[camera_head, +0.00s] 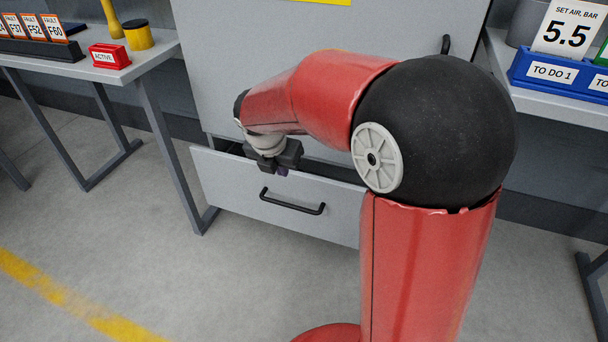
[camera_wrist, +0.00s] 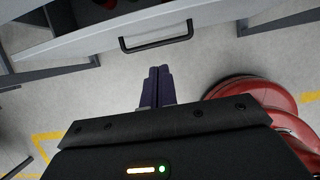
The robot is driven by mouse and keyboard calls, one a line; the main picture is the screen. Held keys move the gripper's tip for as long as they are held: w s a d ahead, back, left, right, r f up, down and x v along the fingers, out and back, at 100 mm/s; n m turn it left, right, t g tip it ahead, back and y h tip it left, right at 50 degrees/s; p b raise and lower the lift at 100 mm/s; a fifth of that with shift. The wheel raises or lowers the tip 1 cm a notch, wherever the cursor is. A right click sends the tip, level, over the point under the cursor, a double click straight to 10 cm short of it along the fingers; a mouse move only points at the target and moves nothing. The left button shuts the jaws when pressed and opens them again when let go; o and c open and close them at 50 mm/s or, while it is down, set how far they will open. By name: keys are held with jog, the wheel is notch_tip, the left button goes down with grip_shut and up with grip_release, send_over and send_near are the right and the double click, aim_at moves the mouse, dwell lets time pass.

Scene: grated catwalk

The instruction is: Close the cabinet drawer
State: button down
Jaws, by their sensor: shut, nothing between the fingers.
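The grey cabinet (camera_head: 240,75) stands behind my arm in the head view. Its low drawer (camera_head: 230,188) is pulled part way out, with a dark gap behind its front. The drawer's black bar handle (camera_head: 291,203) is on its front face, and it also shows at the top of the wrist view (camera_wrist: 157,42). My gripper (camera_head: 283,170) is over the drawer's top edge area in the head view, above and left of the handle. In the wrist view the gripper fingers (camera_wrist: 157,75) are together, empty, and apart from the handle. My arm hides the drawer's right part.
A table (camera_head: 90,72) at left holds a red "ACTIVE" block (camera_head: 110,57), fault cards and a yellow-black container (camera_head: 137,35). A bench (camera_head: 560,105) at right holds a blue "TO DO 1" bin (camera_head: 550,72). The floor before the drawer is clear at left.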

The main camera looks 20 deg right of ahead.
aim_at(295, 175)
jog(key=b+x, duration=0.1)
jog(key=x, duration=0.2)
jog(key=w+d+b+x, duration=0.1)
jog(key=x, duration=0.3)
jog(key=w+r+b+x, duration=0.1)
jog(key=x, duration=0.3)
jog(key=shift+d, duration=0.25)
jog(key=shift+w+d+r, duration=0.1)
jog(key=shift+w+d, duration=0.2)
jog(key=shift+w, duration=0.05)
